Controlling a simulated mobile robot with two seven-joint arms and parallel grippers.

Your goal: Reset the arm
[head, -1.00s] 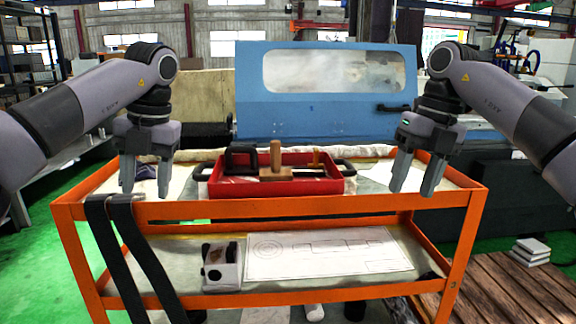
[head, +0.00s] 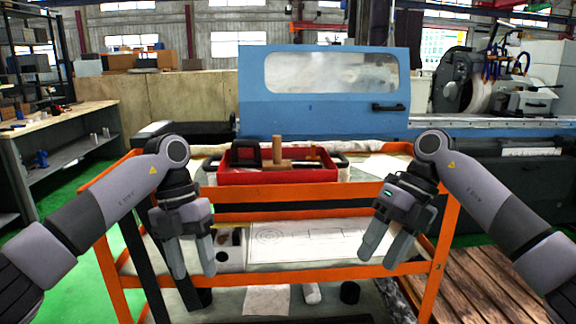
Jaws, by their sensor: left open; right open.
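My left gripper (head: 193,272) is open and empty, its fingers pointing down in front of the left part of the orange cart (head: 330,194). My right gripper (head: 382,262) is open and empty, its fingers pointing down in front of the right part of the cart. Both arms are bent, with elbows high and grippers hanging below the cart's top edge. Neither gripper holds anything.
A red tray (head: 228,179) with a wooden block piece (head: 278,160) sits on the cart's top. A drawing sheet (head: 310,240) lies on the lower shelf. A blue machine cover (head: 310,118) stands behind. A workbench (head: 60,125) is at left, a wooden pallet (head: 490,285) at right.

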